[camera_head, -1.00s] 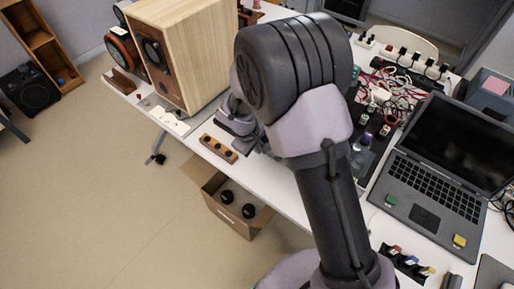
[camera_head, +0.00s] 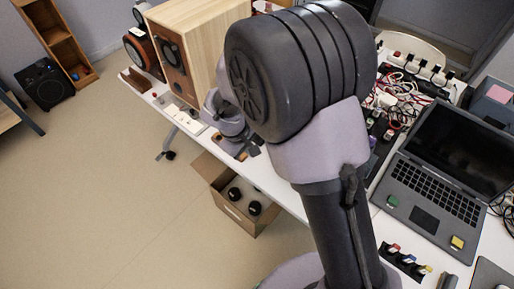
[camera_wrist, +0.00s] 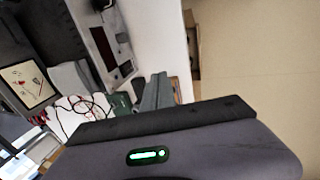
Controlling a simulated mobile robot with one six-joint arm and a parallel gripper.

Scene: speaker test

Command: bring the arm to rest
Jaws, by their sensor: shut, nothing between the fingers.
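My arm rises through the middle of the head view and hides part of the table. My gripper (camera_head: 250,150) is small and partly hidden behind the arm, over the table's front edge near a wooden strip (camera_head: 226,146). In the wrist view its shut fingers (camera_wrist: 155,92) stick out beyond the dark gripper body with a green light. Nothing shows between them. I cannot tell its exact height above the table.
A wooden speaker (camera_head: 205,50) stands at the table's back left. An open laptop (camera_head: 440,165) and a cable-filled power strip (camera_head: 415,68) are at the right. A cardboard box (camera_head: 233,210) with black round items sits on the floor below the table edge.

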